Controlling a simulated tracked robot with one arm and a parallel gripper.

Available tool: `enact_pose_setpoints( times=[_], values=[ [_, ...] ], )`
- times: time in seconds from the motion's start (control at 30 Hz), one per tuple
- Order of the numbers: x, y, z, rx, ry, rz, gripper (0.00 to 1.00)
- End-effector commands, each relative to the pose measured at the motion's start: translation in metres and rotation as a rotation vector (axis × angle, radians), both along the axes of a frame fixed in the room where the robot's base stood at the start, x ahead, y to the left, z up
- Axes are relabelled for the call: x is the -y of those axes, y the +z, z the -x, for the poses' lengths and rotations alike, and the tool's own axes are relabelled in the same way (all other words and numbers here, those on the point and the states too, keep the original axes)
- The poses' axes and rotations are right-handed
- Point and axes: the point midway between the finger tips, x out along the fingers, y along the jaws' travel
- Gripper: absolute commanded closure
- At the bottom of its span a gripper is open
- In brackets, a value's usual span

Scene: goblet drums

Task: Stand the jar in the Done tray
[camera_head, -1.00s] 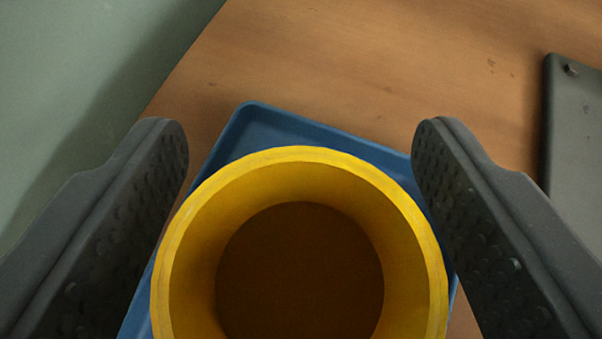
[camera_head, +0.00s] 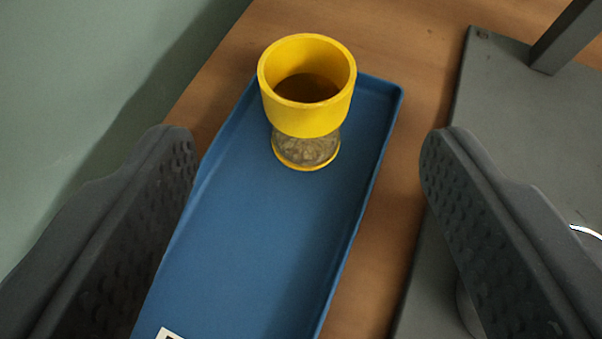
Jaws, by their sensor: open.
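The jar (camera_head: 308,117) is a yellow goblet-shaped vessel with an open top and a grey, patterned lower part above a thin yellow foot. It stands upright near the far end of a long blue tray (camera_head: 255,235). A white label with a dark mark shows at the tray's near edge, but its text is cut off. My gripper (camera_head: 310,150) is open and empty. Its two dark fingers are wide apart on either side of the picture, and the jar is beyond them, clear of both.
The tray lies on a brown wooden table (camera_head: 400,60). A dark grey plate (camera_head: 500,100) with an upright post (camera_head: 568,35) lies to the right. A partly hidden rounded object is on it behind my right finger. A pale green surface fills the left.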

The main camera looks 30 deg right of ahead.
Motion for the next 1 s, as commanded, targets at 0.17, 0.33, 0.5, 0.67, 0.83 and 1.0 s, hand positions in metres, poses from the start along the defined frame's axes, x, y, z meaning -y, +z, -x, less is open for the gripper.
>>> enact_pose_setpoints(
  times=[0.17, 0.33, 0.5, 0.67, 0.83, 1.0],
  values=[
    [-0.002, 0.001, 0.003, -0.002, 0.0, 0.0, 0.37],
    [-0.002, 0.002, 0.002, 0.001, 0.003, -0.001, 0.37],
    [-0.011, 0.049, -0.021, 0.079, 0.061, -0.033, 0.37],
    [-0.041, 0.162, -0.052, 0.22, 0.213, -0.084, 0.37],
    [-0.08, 0.291, -0.048, 0.304, 0.386, -0.099, 0.37],
    [-0.115, 0.409, -0.006, 0.327, 0.51, -0.058, 0.37]
  ],
)
